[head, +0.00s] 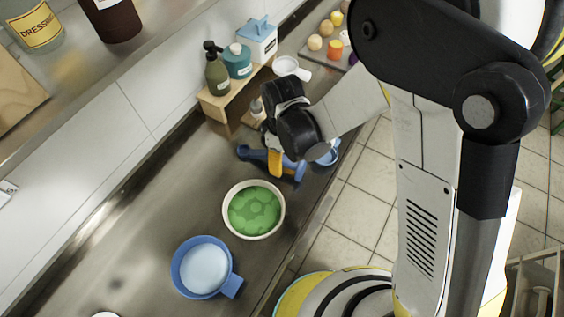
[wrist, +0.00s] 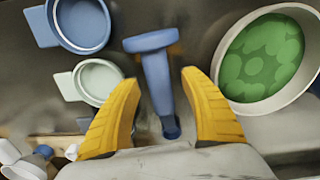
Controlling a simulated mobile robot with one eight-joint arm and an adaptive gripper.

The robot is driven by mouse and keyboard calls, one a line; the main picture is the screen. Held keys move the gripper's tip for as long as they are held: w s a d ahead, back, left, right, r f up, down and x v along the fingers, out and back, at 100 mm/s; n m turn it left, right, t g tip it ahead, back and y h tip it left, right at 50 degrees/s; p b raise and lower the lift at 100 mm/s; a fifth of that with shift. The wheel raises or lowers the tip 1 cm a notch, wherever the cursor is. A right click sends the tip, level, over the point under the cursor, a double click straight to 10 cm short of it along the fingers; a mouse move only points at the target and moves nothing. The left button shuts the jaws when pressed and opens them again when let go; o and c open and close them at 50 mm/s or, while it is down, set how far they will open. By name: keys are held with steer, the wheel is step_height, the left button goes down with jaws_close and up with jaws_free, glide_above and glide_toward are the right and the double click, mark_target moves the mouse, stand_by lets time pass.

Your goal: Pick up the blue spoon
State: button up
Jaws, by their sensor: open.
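A long blue utensil, which I take as the blue spoon (wrist: 156,75), lies below my gripper (wrist: 160,84) in the wrist view. It has a wide crosswise end at the top and a narrow shaft running down between the yellow fingers. My gripper is open, with one finger on each side of the shaft; I cannot tell whether they touch it. In the head view, the spoon's blue end (head: 294,171) shows beside the yellow fingers of my gripper (head: 276,163). Its middle is hidden by my gripper.
A bowl with green contents (head: 254,210) stands close to the spoon, with a blue pan (head: 204,267) beyond it. Blue and pale cups (wrist: 82,24) (wrist: 98,80) sit on the other side. A wooden stand (head: 228,98) holds bottles near the wall. The counter's left is mostly clear.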

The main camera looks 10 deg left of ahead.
steer(key=shift+f+b, duration=0.2)
steer(key=shift+b, duration=0.15)
stand_by(0.4)
jaws_close()
